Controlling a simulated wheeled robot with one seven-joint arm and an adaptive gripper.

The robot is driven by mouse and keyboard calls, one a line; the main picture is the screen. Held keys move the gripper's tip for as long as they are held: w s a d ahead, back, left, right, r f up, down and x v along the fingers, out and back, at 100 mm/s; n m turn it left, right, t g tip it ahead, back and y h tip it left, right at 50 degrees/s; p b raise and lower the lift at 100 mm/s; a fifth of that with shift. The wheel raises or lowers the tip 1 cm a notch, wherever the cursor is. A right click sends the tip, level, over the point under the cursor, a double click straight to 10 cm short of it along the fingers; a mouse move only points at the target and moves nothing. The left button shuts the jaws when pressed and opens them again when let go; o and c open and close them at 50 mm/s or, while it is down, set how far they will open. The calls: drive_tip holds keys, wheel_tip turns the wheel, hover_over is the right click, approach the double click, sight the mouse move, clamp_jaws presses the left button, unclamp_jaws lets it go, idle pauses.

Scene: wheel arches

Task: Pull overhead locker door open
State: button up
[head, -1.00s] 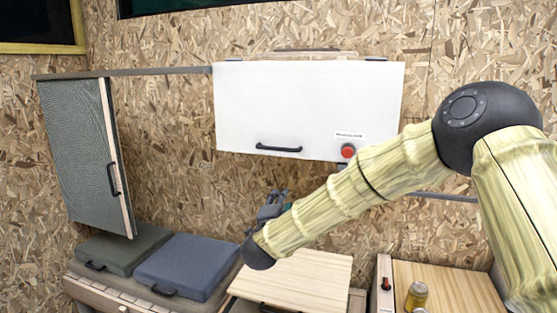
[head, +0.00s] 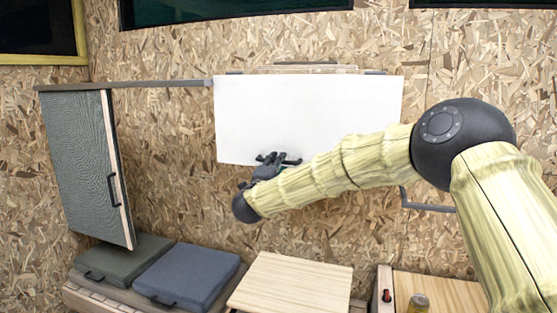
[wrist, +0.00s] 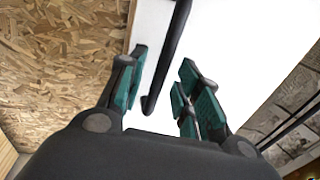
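The overhead locker has a white door (head: 310,115) high on the wall, and the door looks shut. Its black bar handle (head: 292,162) is near the bottom edge, partly hidden by my gripper (head: 270,159) in the head view. In the wrist view the handle (wrist: 165,60) runs up between the teal-padded fingers of my gripper (wrist: 166,75). The fingers are spread apart on either side of the handle's near end. A gap shows between the handle and the right finger; contact on the left side is hard to tell.
A grey-green door (head: 85,165) hangs at the left under a grey rail (head: 150,79). Below are a green cushion (head: 120,258), a blue cushion (head: 187,272) and a pale wooden panel (head: 290,285).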

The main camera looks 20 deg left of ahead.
drive_tip(key=shift+w+r, duration=0.15)
drive_tip(key=shift+w, duration=0.65)
clamp_jaws()
